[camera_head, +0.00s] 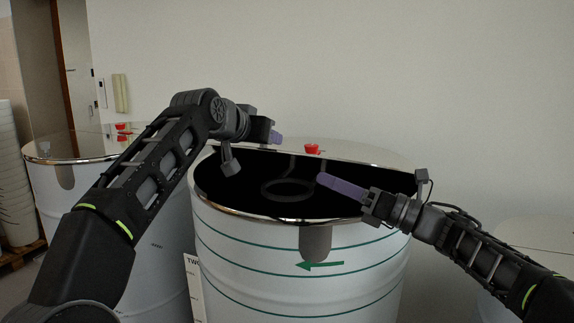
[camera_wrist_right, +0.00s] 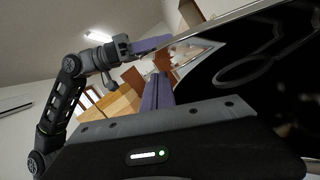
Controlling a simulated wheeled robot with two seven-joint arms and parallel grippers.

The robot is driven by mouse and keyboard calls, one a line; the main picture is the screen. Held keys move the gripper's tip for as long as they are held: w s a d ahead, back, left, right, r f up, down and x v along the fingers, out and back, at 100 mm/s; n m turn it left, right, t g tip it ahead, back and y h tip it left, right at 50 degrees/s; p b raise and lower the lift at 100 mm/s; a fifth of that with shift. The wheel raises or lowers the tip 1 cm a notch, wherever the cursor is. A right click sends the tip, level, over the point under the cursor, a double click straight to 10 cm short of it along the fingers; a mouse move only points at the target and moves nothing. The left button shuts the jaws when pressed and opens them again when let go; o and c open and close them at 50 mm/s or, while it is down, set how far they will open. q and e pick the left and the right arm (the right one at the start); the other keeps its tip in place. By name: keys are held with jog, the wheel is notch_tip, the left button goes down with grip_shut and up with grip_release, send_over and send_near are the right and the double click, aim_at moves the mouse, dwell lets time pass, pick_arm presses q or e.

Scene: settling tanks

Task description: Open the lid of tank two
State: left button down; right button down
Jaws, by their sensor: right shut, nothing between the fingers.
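Tank two (camera_head: 250,245) is the white drum with green lines in the middle, with a partly hidden label (camera_head: 193,262) at its left side. Its round top (camera_head: 225,180) is black inside a shiny rim. I cannot tell whether this is an open mouth or a dark surface. A dark ring (camera_head: 288,197) with a stem shows in it, and also in the right wrist view (camera_wrist_right: 243,84). A red knob (camera_head: 312,149) is at the back edge. My right gripper (camera_head: 320,178) is shut and empty over the black area. My left gripper (camera_head: 278,137), seen side-on, is near the back rim.
Another tank (camera_head: 40,153) with a shiny top and red knob stands at the left, partly behind my left arm. A third pale tank top (camera_head: 535,235) shows at the right behind my right arm. A plain wall (camera_head: 400,70) is behind them.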

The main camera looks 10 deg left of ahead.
jog(key=shift+a, duration=0.1)
dwell(0.3)
pick_arm(q)
jog(key=shift+r, duration=0.1)
pick_arm(e)
jog(key=shift+w+a, duration=0.2)
jog(key=shift+a, duration=0.4)
jog(key=x, duration=0.8)
jog(key=shift+a, duration=0.35)
jog(key=shift+w+r, duration=0.1)
